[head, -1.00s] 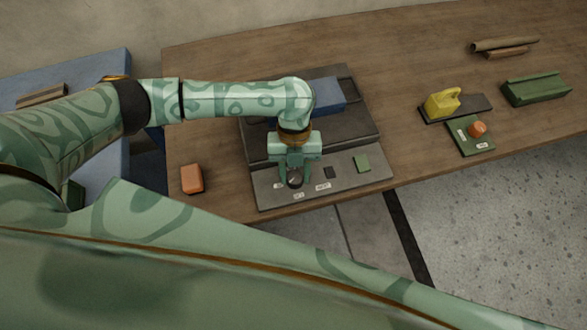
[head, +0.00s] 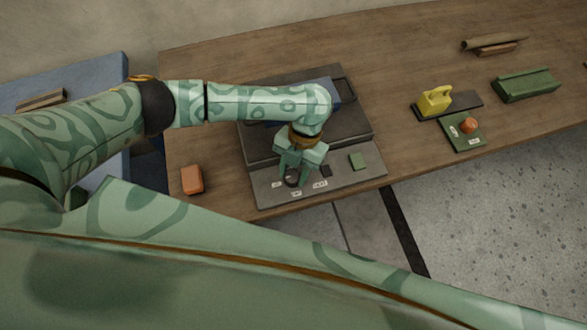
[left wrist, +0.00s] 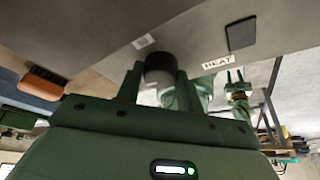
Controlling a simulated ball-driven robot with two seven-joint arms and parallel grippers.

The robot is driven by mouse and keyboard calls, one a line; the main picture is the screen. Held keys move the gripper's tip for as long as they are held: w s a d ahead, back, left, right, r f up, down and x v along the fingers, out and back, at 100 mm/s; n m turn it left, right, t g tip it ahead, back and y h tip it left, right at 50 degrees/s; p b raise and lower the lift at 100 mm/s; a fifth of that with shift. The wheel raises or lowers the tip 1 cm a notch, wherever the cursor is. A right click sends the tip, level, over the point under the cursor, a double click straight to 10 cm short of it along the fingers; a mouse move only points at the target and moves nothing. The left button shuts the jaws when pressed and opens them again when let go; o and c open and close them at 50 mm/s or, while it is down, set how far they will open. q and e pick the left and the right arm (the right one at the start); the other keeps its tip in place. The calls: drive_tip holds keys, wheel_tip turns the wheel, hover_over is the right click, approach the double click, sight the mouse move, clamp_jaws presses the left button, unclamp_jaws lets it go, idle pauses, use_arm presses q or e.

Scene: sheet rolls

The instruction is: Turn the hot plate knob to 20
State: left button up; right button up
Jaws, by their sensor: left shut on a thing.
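The hot plate (head: 262,152) is a dark slab with a lighter grey front panel (head: 262,193) on the wooden table. The dark round knob (head: 292,181) is on this panel, among small white labels too small to read in the head view. My left gripper (head: 290,178) reaches down from above and is shut on the knob, a finger on either side. In the left wrist view the knob (left wrist: 160,67) sits between the fingers, near a label reading HEAT (left wrist: 217,63). My right gripper (left wrist: 236,82) shows small in that view, its two fingers apart. The knob's setting cannot be read.
A blue block (head: 333,91) lies on the slab, partly behind my arm. An orange block (head: 192,179) is to the left.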

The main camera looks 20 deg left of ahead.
idle(0.3)
use_arm(q)
drive_tip(key=o, duration=1)
drive_tip(key=p+v, duration=0.4)
drive_tip(key=v, duration=1.2)
drive_tip(key=shift+r, duration=0.15)
drive_tip(key=shift+s+d, duration=0.1)
